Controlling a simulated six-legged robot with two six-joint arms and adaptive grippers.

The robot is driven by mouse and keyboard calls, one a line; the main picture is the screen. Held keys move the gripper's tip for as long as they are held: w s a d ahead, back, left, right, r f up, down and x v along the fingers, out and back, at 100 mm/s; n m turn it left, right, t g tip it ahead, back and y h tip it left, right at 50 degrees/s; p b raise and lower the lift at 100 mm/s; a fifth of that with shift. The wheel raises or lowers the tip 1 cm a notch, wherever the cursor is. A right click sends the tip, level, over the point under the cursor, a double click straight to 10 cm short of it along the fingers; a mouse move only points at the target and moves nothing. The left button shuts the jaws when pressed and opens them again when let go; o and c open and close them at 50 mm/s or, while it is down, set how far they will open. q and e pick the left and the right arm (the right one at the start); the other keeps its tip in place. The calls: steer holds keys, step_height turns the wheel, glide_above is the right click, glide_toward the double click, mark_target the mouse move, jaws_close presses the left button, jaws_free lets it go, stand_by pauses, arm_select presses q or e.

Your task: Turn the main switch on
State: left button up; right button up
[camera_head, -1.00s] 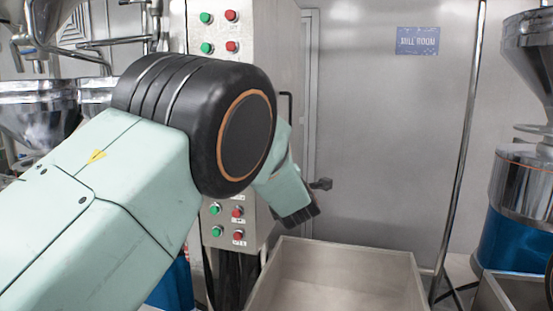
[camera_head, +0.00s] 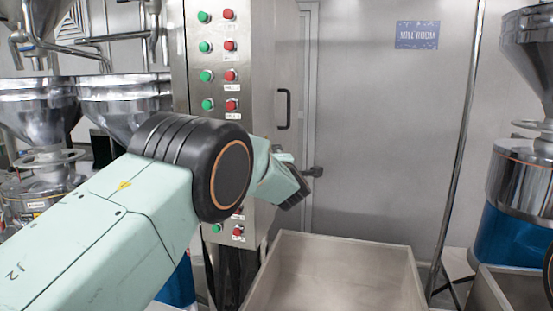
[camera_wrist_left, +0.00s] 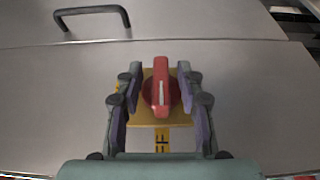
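The main switch, a red rotary knob (camera_wrist_left: 161,88) on a yellow plate (camera_wrist_left: 145,121), shows in the left wrist view on a grey metal face. Its bar stands upright in that view, and a yellow label with partly visible lettering (camera_wrist_left: 162,140) lies below. My left gripper (camera_wrist_left: 160,72) is open, with one finger on each side of the knob. Gaps seem to remain between the fingers and the bar; contact cannot be told. In the head view the switch and left fingertips are hidden behind my left arm. My right gripper is not in view.
The steel control cabinet (camera_head: 262,60) carries several green and red buttons and a black side handle (camera_head: 284,108), also in the wrist view (camera_wrist_left: 92,15). A metal bin (camera_head: 340,243) stands below right. Grinders (camera_head: 515,200) stand at both sides.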

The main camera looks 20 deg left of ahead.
arm_select(q)
steer(key=shift+w+a+f, duration=0.1)
steer(key=shift+a, duration=0.1)
steer(key=c, duration=0.4)
steer(key=shift+d, duration=0.2)
jaws_close()
